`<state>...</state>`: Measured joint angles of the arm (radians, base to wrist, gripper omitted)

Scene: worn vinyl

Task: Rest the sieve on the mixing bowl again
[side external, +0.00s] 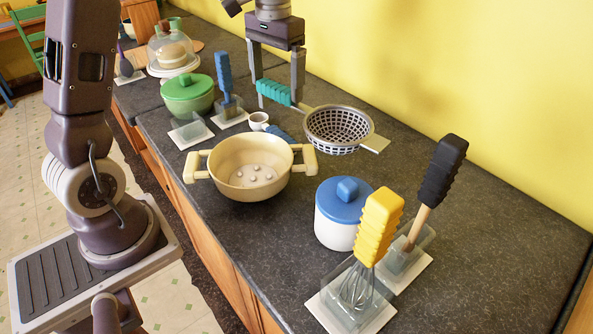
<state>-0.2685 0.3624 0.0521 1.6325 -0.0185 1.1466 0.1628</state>
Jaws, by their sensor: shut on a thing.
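The sieve (338,128) is a grey perforated bowl with a wide rim, a flat tab on its right and a ribbed teal handle (273,92) on its left. My gripper (278,97) is shut on the teal handle, with a finger on either side. The sieve looks about level, behind and to the right of the mixing bowl, not over it. I cannot tell how high it is above the counter. The mixing bowl (243,186) is cream with two side handles; it stands upright on the counter, its top open, with several small pale balls inside.
A blue-lidded white pot (338,226), a yellow-handled whisk (377,230) and a black-handled tool (436,185) stand at the front right. The right-hand counter is clear.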

